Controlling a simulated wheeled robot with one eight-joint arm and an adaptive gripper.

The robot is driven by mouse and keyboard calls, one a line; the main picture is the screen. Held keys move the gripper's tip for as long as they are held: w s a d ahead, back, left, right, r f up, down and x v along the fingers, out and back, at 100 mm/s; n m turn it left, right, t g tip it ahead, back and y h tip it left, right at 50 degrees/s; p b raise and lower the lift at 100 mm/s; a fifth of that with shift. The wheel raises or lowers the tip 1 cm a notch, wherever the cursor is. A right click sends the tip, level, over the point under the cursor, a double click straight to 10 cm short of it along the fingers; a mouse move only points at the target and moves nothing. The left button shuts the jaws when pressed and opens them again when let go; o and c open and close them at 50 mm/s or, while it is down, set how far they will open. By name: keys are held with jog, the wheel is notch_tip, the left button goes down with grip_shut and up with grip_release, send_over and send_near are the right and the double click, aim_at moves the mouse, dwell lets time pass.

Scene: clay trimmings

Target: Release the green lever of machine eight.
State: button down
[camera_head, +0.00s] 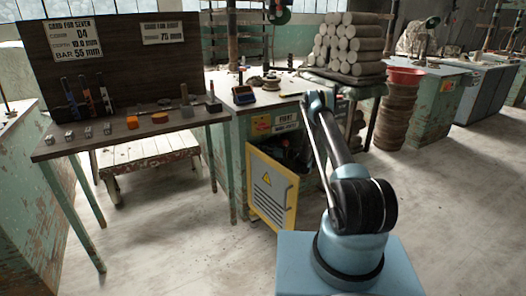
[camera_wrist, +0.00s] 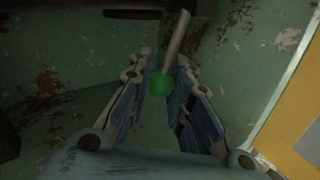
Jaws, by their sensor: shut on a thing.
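The green lever shows in the wrist view as a round green knob (camera_wrist: 160,84) on a grey rod (camera_wrist: 177,40) that slants up to the right. My gripper (camera_wrist: 164,80) has its two fingers closed in on both sides of the knob, near the fingertips. In the head view the machine labelled EIGHT (camera_head: 238,150) is a worn green cabinet with its label (camera_head: 286,118) on the front. My gripper and the lever are not clearly seen in the head view.
A yellow-framed door (camera_head: 272,188) stands ajar at the machine's front. On the left is a tool table (camera_head: 125,134) with a sign board (camera_head: 115,50). Clay logs (camera_head: 350,45) are piled behind, beside a red basin (camera_head: 404,76). The floor (camera_head: 440,190) at right is clear.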

jog(key=a+n+h, duration=0.1)
jog(key=s+a+n+h, duration=0.1)
jog(key=shift+s+r+n, duration=0.2)
jog(key=shift+r+n, duration=0.05)
jog(key=shift+n, duration=0.05)
jog(key=shift+s+a+f+n+h, duration=0.15)
jog(key=shift+s+a+n+h, duration=0.35)
jog(key=shift+a+n+h, duration=0.35)
jog(key=shift+s+a+f+n+h, duration=0.15)
jog(key=shift+s+a+n+h, duration=0.1)
jog(key=shift+n+h, duration=0.2)
jog(key=c, duration=1.4)
grip_release()
jog(key=v, duration=1.2)
jog(key=shift+f, duration=0.1)
